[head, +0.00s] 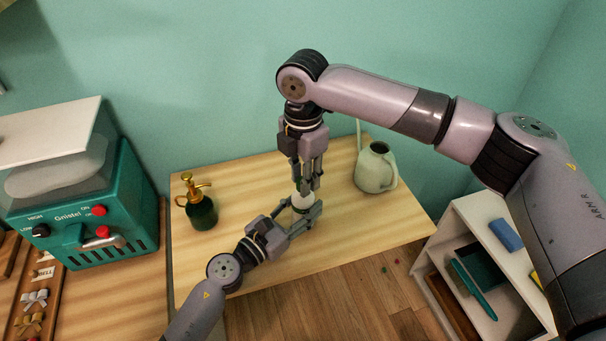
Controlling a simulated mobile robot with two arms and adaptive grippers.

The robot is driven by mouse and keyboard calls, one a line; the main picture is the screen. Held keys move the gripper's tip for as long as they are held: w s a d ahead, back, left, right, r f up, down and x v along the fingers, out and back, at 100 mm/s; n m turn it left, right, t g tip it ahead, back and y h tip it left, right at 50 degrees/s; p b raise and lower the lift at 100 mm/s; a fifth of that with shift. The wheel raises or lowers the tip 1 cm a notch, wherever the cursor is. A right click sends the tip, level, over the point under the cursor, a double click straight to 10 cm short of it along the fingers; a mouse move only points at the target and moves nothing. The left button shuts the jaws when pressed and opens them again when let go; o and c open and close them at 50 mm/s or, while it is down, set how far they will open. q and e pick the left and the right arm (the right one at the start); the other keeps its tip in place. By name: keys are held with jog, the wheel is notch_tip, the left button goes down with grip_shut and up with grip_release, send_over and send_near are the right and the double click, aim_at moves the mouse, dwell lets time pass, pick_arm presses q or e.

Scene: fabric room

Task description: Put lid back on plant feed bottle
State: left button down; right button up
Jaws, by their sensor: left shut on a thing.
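The plant feed bottle (302,201) is small and white and stands upright on the wooden table. My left gripper (304,213) reaches in from the lower left and is shut on the bottle, with its fingers around its sides. My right gripper (306,184) points straight down just above the bottle. A small dark green piece, which looks like the lid, shows between its fingertips at the bottle's top. The fingers partly hide it, so I cannot tell whether they grip it or whether it touches the bottle.
A dark green sprayer (202,213) with a brass top stands at left on the table (240,178). A pale green watering can (374,170) stands close at right. A teal machine (85,215) is at far left, and a white shelf unit (478,208) is at lower right.

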grip_shut()
jog(key=m, duration=1.2)
jog(key=shift+a+f+m, duration=0.1)
jog(key=shift+m, duration=0.3)
jog(key=m, duration=0.5)
jog(key=o, duration=0.6)
grip_release()
jog(key=shift+r, duration=0.2)
notch_tip(320, 180, up, 12)
jog(key=shift+f, duration=0.15)
